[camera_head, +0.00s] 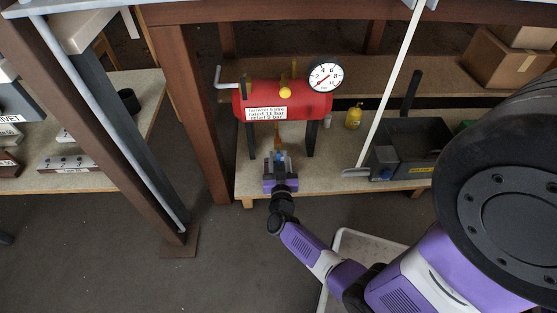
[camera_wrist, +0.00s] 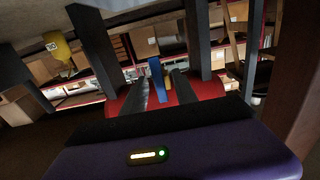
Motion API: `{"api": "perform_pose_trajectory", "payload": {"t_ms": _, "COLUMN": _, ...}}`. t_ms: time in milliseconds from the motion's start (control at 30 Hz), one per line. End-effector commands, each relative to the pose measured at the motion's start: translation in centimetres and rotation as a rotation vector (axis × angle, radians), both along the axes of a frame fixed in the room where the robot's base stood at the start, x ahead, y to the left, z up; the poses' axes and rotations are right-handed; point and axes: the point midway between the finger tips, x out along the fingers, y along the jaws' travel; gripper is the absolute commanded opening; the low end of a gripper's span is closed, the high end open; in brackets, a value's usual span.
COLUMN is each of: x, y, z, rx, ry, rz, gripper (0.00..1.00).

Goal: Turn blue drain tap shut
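The red tank (camera_head: 300,105) stands on dark legs on a low bench, with a round gauge (camera_head: 325,77) at its right end. My gripper (camera_head: 279,156) is in front of and below the tank, pointing toward its underside. In the wrist view the blue tap handle (camera_wrist: 157,80) stands upright between the two dark fingers of my gripper (camera_wrist: 160,82). Gaps show on its sides, wider on the right, so the fingers look open and apart from it. The red tank (camera_wrist: 208,88) lies behind the fingers. In the head view the tap is mostly hidden by my gripper.
A yellow handle (camera_head: 285,92) sits on the tank's front and a grey pipe (camera_head: 222,78) at its left. A yellow bottle (camera_head: 353,116), a grey bin (camera_head: 400,150) and a white pole (camera_head: 392,85) are to the right. A brown post (camera_head: 190,100) stands close on the left.

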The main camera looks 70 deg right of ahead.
Motion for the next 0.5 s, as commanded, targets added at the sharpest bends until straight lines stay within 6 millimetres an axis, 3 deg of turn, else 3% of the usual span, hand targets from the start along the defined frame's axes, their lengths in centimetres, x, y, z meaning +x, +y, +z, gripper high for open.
{"api": "perform_pose_trajectory", "payload": {"t_ms": 300, "x": 0.13, "y": -0.32, "z": 0.01, "rx": 0.001, "ry": 0.0, "rz": 0.001, "gripper": 0.35}}
{"api": "perform_pose_trajectory", "payload": {"t_ms": 500, "x": 0.13, "y": -0.31, "z": 0.01, "rx": 0.001, "ry": 0.0, "rz": 0.001, "gripper": 0.0}}
